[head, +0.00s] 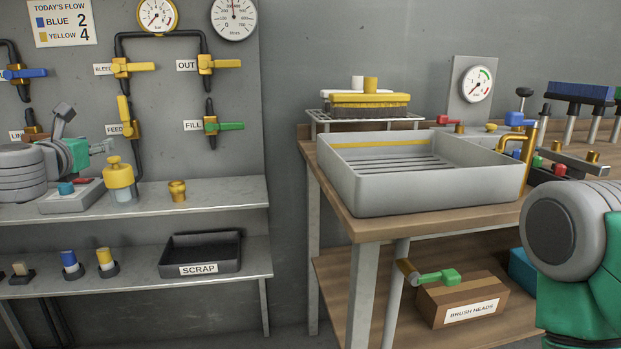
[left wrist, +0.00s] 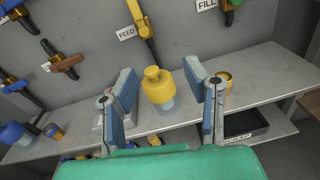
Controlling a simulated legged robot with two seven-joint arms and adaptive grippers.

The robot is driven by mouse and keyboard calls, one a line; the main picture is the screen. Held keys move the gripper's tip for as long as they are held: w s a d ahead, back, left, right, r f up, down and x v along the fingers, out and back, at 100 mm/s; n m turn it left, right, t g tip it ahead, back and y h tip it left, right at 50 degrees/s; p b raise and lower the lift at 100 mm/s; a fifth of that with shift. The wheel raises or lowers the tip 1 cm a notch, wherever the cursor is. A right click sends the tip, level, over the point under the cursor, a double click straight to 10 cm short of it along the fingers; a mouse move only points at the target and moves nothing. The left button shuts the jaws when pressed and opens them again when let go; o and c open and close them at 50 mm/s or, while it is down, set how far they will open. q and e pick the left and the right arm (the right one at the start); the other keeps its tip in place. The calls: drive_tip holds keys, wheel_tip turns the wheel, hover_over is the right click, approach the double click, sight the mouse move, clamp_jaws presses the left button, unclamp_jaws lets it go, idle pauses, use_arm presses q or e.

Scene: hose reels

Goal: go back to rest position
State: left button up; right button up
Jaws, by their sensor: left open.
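My left gripper (head: 108,146) is at the left of the head view, above the upper grey shelf (head: 225,191). It is open and empty, with its two blue-grey fingers spread in the left wrist view (left wrist: 160,68). A yellow-topped bottle (head: 118,173) with a clear base stands upright on the shelf beyond the fingers. In the left wrist view the bottle (left wrist: 158,86) shows in the gap between them, and no finger appears to touch it. My right arm's grey and green link shows at the right edge of the head view; its gripper is out of frame.
Valves and pipes, including the yellow FEED valve (head: 124,110) and green FILL valve (head: 224,126), are on the wall panel. A brass cup (head: 177,190) stands on the shelf; a SCRAP tray (head: 200,269) is below. A grey basin (head: 425,194) sits on the wooden bench (head: 358,227).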

use_arm(q)
drive_tip(key=s+d+f+m+g+h, duration=0.2)
drive_tip(key=d+f+m, duration=0.4)
drive_tip(key=d+f, duration=0.3)
drive_tip(key=s+d+f+m+g+h, duration=0.1)
drive_tip(key=d+f+m+g+h, duration=0.1)
drive_tip(key=d+f+m, duration=0.55)
drive_tip(key=s+d+f+m+g+h, duration=0.1)
drive_tip(key=s+d+f+m+g, duration=0.15)
drive_tip(key=s+d+f, duration=0.35)
drive_tip(key=s+d+f+m+g, duration=0.1)
drive_tip(key=s+f+m, duration=0.25)
drive_tip(key=f, duration=0.45)
drive_tip(key=s+d+f+m+g+h, duration=0.1)
drive_tip(key=s+d+f+m+g, duration=0.15)
drive_tip(key=s+d+f, duration=0.35)
drive_tip(key=s+a+f+m+g+y, duration=0.1)
drive_tip(key=s+a+f+m+g, duration=0.25)
drive_tip(key=s, duration=0.55)
drive_tip(key=s+a+f+m+g+y, duration=0.1)
drive_tip(key=s+a+f+m, duration=0.1)
drive_tip(key=s+f+m, duration=0.45)
drive_tip(key=s+a+f+m+g+y, duration=0.1)
drive_tip(key=s+a+f+m+g, duration=0.3)
drive_tip(key=s, duration=0.8)
wheel_tip(320, 180, up, 15)
drive_tip(key=m+t+p, duration=0.1)
drive_tip(key=t+p, duration=0.1)
drive_tip(key=p, duration=1.2)
drive_tip(key=shift+s+d, duration=0.25)
